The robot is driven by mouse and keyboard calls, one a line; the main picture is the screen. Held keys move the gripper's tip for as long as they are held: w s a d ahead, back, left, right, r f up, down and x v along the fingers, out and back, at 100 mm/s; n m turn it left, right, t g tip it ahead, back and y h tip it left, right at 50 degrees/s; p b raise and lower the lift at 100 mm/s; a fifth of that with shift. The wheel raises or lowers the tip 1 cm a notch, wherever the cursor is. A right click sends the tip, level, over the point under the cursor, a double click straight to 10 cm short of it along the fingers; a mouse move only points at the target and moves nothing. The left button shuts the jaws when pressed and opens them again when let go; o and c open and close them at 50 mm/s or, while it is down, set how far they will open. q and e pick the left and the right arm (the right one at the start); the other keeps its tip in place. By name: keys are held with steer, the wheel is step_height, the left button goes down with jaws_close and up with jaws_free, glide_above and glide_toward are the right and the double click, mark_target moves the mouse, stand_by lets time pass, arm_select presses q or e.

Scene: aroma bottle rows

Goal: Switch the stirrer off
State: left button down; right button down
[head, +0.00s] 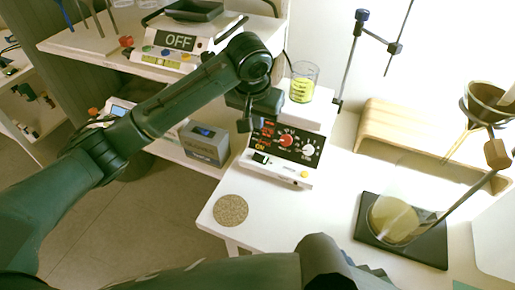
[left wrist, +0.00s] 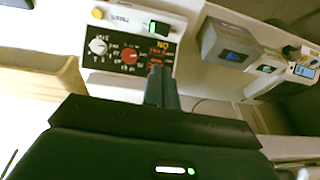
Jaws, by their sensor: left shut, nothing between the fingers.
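The stirrer (head: 276,171) is a white box on the table with a dark front panel. The panel carries a red knob (head: 286,140), a white knob (head: 308,150), red lit readouts and a yellow "ON". A black switch with a green part (head: 260,158) sits on the front ledge. The left wrist view shows the stirrer upside down, with its switch (left wrist: 159,29) at the top. My left gripper (head: 244,125) is shut and empty, its fingertips (left wrist: 160,72) just in front of the panel's "ON" side. I cannot tell whether they touch.
A beaker of yellow-green liquid (head: 302,84) stands on the stirrer. A grey box (head: 204,143) is to the left, and another device reading "OFF" (head: 178,41) stands behind.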

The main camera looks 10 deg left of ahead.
arm_select(q)
glide_toward(258, 154)
steer(key=b+x, duration=0.1)
steer(key=x, duration=0.4)
steer(key=shift+w+d+f, duration=0.1)
steer(key=shift+w+d, duration=0.05)
steer(key=shift+w, duration=0.1)
arm_select(e)
steer(key=shift+f, duration=0.35)
arm_select(q)
steer(key=shift+f, duration=0.65)
arm_select(e)
steer(key=shift+w, duration=0.1)
steer(key=shift+r, duration=0.15)
